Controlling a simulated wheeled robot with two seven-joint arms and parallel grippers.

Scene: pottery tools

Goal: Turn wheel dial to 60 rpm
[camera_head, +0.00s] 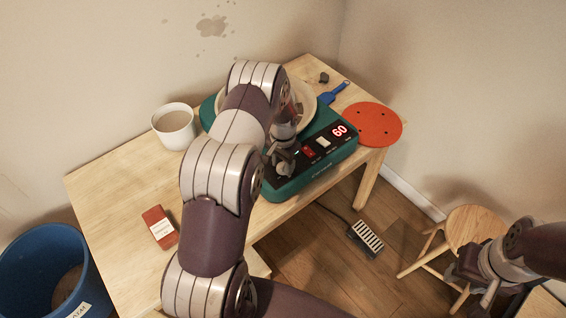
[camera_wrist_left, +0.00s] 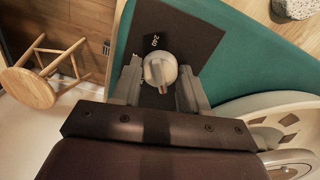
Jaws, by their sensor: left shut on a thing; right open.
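The teal pottery wheel (camera_head: 322,172) stands on the wooden table, and its red display (camera_head: 340,130) reads 60. My left gripper (camera_head: 282,160) reaches down to the left end of the black control panel. In the left wrist view, the grey dial (camera_wrist_left: 158,68) sits between the fingers of my left gripper (camera_wrist_left: 160,84), which is shut on it. The dial's pointer ridge shows, and a printed "240" is beside it on the panel. My left arm hides part of the wheel in the head view. My right gripper (camera_head: 468,266) is open and empty, low at the right.
A white mug (camera_head: 174,128), a red-brown box (camera_head: 159,228), an orange disc (camera_head: 373,125) and a blue tool (camera_head: 332,93) are on the table (camera_head: 118,190). A foot pedal (camera_head: 366,240), a stool (camera_head: 474,226) and a blue bin (camera_head: 30,262) stand around it.

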